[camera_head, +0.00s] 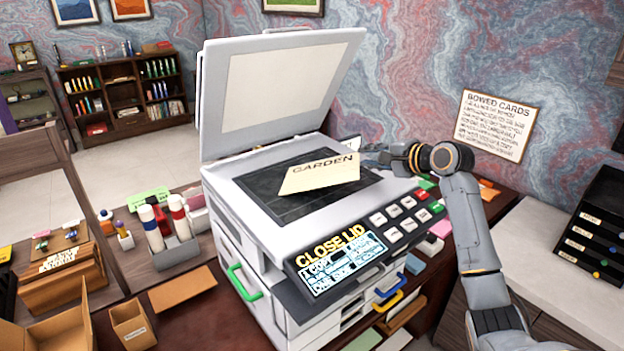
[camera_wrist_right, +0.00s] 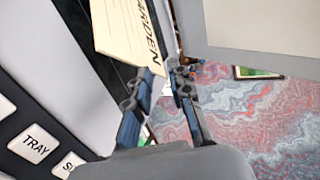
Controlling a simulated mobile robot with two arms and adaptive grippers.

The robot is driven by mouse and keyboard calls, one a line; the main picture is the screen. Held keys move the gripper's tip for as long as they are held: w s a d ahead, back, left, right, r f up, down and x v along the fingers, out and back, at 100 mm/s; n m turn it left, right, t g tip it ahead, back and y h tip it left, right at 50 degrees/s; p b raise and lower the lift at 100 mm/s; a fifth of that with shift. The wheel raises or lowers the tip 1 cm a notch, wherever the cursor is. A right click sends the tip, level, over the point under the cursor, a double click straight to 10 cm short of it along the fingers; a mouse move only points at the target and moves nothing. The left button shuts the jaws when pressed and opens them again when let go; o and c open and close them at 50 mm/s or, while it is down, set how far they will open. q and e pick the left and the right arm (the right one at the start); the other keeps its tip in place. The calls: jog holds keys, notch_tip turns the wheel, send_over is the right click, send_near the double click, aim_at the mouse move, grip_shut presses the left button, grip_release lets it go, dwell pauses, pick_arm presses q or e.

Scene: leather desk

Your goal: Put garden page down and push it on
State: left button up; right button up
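The cream garden page (camera_head: 320,175), lettered "GARDEN", is over the dark glass (camera_head: 268,188) of a copier (camera_head: 237,205), tilted and skewed to it. Whether its left part touches the glass is unclear. My right gripper (camera_head: 372,157) is at the page's right edge; its fingertips are small there. In the right wrist view, the fingers (camera_wrist_right: 168,75) close in on the near end of the page (camera_wrist_right: 128,30) and appear to pinch it. The copier lid (camera_head: 275,85) stands open. The display (camera_head: 340,264) sits under the words "CLOSE LID". My left gripper is out of view.
A bottle holder (camera_head: 176,252) and open boxes (camera_head: 132,325) stand to the left. A black drawer rack (camera_head: 597,225) stands at the right. A "BOWED CARDS" notice (camera_head: 494,125) hangs behind my right arm.

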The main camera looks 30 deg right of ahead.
jog(key=shift+s+r, duration=0.1)
jog(key=shift+s, duration=0.15)
notch_tip(320, 180, up, 7)
jog(key=s, duration=0.2)
jog(key=shift+s+d, duration=0.15)
jog(key=shift+s, duration=0.2)
